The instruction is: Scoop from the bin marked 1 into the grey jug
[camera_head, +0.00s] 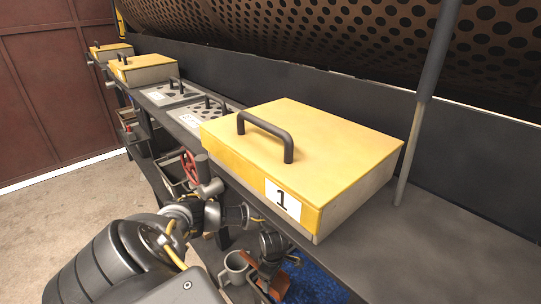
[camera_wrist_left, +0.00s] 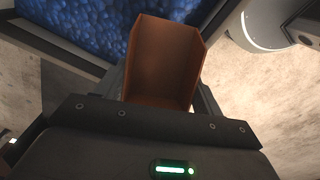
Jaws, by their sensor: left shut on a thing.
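A yellow-lidded box marked 1 (camera_head: 300,150) sits shut on the dark ledge, with a black handle on its lid. Below the ledge, blue granules (camera_head: 315,280) show in the head view and along the top of the left wrist view (camera_wrist_left: 90,25). My left gripper (camera_head: 268,262) is shut on an orange-brown scoop (camera_head: 274,284). The scoop's hollow (camera_wrist_left: 165,65) looks empty, beside the granules. My right gripper is out of view.
A red valve wheel (camera_head: 188,168) stands close to my left arm under the ledge (camera_head: 430,245). A grey post (camera_head: 411,150) rises right of the box. Grey plates (camera_head: 205,112) and two more yellow-lidded boxes (camera_head: 145,68) line the ledge. Bare floor lies left.

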